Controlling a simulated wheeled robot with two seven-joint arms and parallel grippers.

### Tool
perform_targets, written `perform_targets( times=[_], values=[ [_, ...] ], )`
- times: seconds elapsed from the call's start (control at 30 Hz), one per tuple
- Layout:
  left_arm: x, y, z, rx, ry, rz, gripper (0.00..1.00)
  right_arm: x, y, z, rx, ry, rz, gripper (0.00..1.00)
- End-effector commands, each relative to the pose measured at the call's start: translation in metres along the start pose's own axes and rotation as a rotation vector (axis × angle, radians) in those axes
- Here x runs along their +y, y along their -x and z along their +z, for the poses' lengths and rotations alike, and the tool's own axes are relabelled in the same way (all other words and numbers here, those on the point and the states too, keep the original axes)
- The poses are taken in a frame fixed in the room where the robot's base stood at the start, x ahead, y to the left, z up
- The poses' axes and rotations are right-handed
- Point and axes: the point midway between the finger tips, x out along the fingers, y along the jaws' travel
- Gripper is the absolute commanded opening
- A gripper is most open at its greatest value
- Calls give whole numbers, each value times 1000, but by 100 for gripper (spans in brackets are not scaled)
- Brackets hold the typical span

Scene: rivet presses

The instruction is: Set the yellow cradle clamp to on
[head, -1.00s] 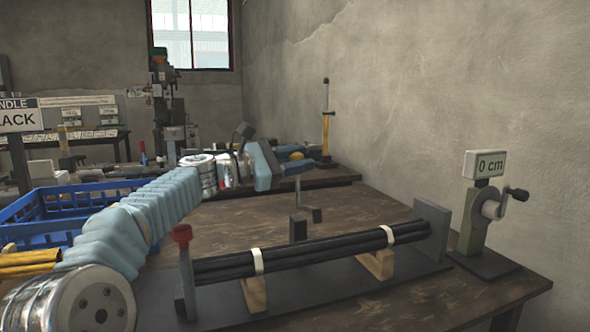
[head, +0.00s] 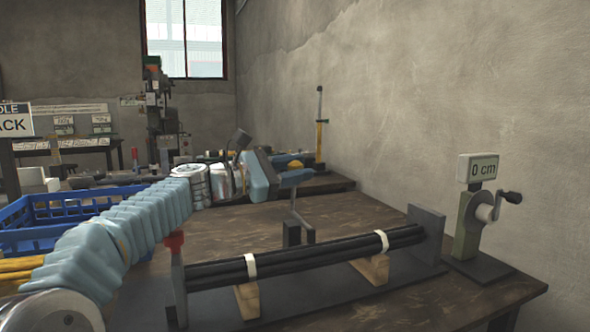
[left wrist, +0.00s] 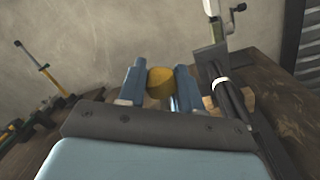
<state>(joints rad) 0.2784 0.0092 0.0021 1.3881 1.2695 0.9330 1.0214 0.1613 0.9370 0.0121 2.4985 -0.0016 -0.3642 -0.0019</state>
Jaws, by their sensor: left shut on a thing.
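The yellow cradle clamp shows its round yellow knob (head: 295,164) at the top, with a thin grey post (head: 294,200) and dark blocks (head: 291,234) below it, behind the bundle of black rods. My left gripper (head: 297,177) is shut on the yellow knob. In the left wrist view, the knob (left wrist: 160,88) sits between the two blue fingers (left wrist: 159,84). The clamp's on and off positions are not marked in any view. My right gripper is not in view.
Black rods (head: 310,257) with white bands lie on wooden blocks (head: 373,269). A red knob (head: 174,242) on a post stands at their left end. A gauge reading 0 cm (head: 478,167) with a crank stands at right. A blue crate (head: 75,200) is at left.

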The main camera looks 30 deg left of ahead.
Motion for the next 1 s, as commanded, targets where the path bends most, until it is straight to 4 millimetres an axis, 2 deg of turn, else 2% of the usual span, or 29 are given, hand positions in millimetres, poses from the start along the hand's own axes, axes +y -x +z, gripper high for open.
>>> perform_targets(
  times=[0.07, 0.1, 0.23, 0.5, 0.63, 0.77, 1.0],
  values=[
    [-3, -1, -2, 1, 3, -9, 0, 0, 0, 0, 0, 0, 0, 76],
    [-3, -1, -2, 1, 3, -9, 40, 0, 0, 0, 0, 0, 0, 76],
    [-2, -1, -1, 0, 2, -7, 58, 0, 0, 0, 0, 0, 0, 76],
    [-1, 0, 0, -1, 1, -4, 58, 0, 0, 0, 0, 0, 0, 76],
    [-1, 10, -1, 0, 0, -2, 58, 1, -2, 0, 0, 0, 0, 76],
    [-1, 36, -1, 1, -1, 0, 58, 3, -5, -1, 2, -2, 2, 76],
    [-1, 95, -2, 1, 0, -2, 58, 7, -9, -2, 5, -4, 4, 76]
  ],
)
